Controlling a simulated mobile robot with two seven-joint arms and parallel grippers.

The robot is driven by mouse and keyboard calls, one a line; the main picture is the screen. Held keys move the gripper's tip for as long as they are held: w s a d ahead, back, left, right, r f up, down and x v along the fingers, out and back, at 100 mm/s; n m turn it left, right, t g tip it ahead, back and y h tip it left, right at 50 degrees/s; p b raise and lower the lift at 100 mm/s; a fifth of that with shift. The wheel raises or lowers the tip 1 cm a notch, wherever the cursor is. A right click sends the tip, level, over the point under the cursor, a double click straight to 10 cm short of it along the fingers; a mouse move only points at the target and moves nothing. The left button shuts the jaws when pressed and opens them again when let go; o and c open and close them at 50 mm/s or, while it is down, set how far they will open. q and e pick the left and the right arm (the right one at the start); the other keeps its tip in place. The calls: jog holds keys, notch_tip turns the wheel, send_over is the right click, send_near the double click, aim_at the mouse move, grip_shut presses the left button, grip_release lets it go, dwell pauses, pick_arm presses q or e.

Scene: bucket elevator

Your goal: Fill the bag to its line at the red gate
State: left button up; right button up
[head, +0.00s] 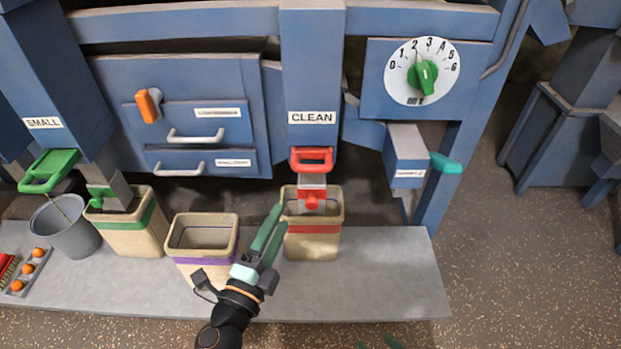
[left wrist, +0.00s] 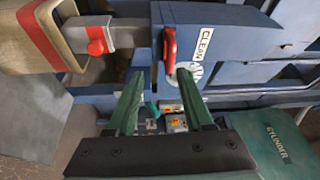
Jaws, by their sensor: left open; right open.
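The red gate handle (head: 311,158) sits on the front of the chute marked CLEAN (head: 312,85). Under its spout stands an upright tan bag (head: 318,256) with a red line (head: 313,229). The spout hides much of the bag's mouth, and I cannot tell its fill level. My left gripper (head: 277,218) is open and empty, in front of the bag's left side. In the left wrist view its fingers (left wrist: 160,75) point toward the red handle (left wrist: 169,50), and the bag (left wrist: 70,15) is at upper left. My right gripper (head: 378,343) barely shows its fingertips at the bottom edge, apart and empty.
A purple-banded bag (head: 205,256) stands left of the red-lined one. Further left are a green-banded bag (head: 130,240) under the SMALL chute and a grey bucket (head: 72,238). A numbered dial (head: 422,72) is at upper right. The slab (head: 390,275) is clear at right.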

aim_at(310, 172)
pick_arm(q)
jog(key=w+d+r+m, duration=0.1)
jog(key=w+d, duration=0.1)
jog(key=w, duration=0.1)
jog(key=w+d+r+h+p, duration=0.1)
jog(key=w+d, duration=0.1)
jog(key=w, duration=0.2)
jog(key=w+d+r+m, duration=0.1)
jog(key=w+d, duration=0.1)
jog(key=w, duration=0.2)
jog(key=shift+r+m+p, duration=0.15)
jog(key=shift+m+p, duration=0.15)
jog(key=shift+w+d, duration=0.15)
jog(key=shift+w, duration=0.25)
pick_arm(e)
jog(key=shift+w+r, duration=0.1)
jog(key=shift+r, duration=0.1)
pick_arm(q)
grip_shut()
pick_arm(e)
jog(key=shift+w+r, duration=0.1)
jog(key=shift+w, duration=0.05)
jog(key=shift+w+r, duration=0.1)
jog(key=shift+w, duration=0.05)
